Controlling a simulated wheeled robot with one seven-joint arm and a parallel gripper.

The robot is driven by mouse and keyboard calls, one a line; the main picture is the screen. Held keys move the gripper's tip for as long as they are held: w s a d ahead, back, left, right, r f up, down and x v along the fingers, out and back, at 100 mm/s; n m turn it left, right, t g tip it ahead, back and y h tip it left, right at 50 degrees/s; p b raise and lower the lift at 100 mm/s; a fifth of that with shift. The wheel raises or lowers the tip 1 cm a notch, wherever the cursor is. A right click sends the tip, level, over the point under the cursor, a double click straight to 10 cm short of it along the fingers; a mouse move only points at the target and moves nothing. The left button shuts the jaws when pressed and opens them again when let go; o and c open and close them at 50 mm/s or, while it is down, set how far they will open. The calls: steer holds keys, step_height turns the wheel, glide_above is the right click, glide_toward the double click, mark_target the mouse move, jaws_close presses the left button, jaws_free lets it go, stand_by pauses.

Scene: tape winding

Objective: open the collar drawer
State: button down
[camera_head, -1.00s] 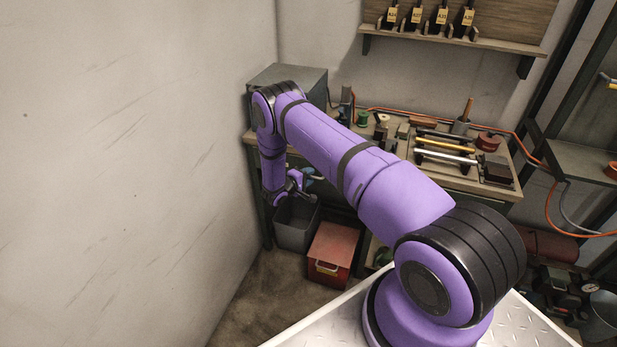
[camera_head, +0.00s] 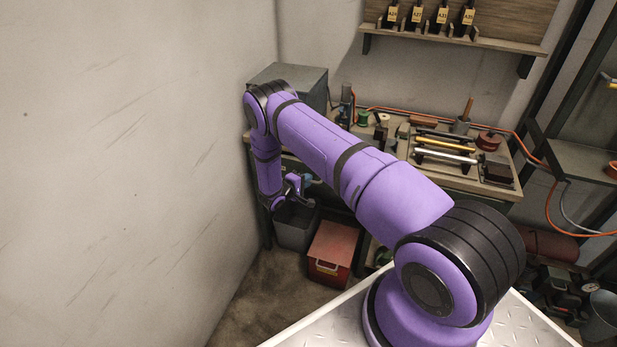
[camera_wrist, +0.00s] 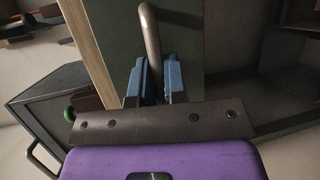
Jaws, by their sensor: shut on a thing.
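My gripper (camera_wrist: 153,78) has its blue fingers closed around a pale metal bar handle (camera_wrist: 149,28) in the wrist view. The handle is on a dark green drawer front (camera_wrist: 184,40), which I take for the collar drawer; no label shows. A wooden bench edge (camera_wrist: 85,38) runs alongside the front. In the head view my gripper (camera_head: 296,190) is below the left end of the bench, and my own arm covers most of the drawer area. I cannot tell how far out the drawer stands.
A grey bin (camera_head: 294,232) and a red box (camera_head: 331,252) stand below the bench, close under my gripper. A grey metal cabinet (camera_head: 288,78) sits on the bench's left end. The left wall (camera_head: 130,170) is close to my arm.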

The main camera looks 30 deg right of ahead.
steer(key=s+a, duration=1.3)
steer(key=a, duration=0.3)
steer(key=shift+a, duration=0.4)
steer(key=c, duration=1.2)
jaws_free()
steer(key=v, duration=1)
steer(key=shift+s+a, duration=0.1)
steer(key=shift+a, duration=0.3)
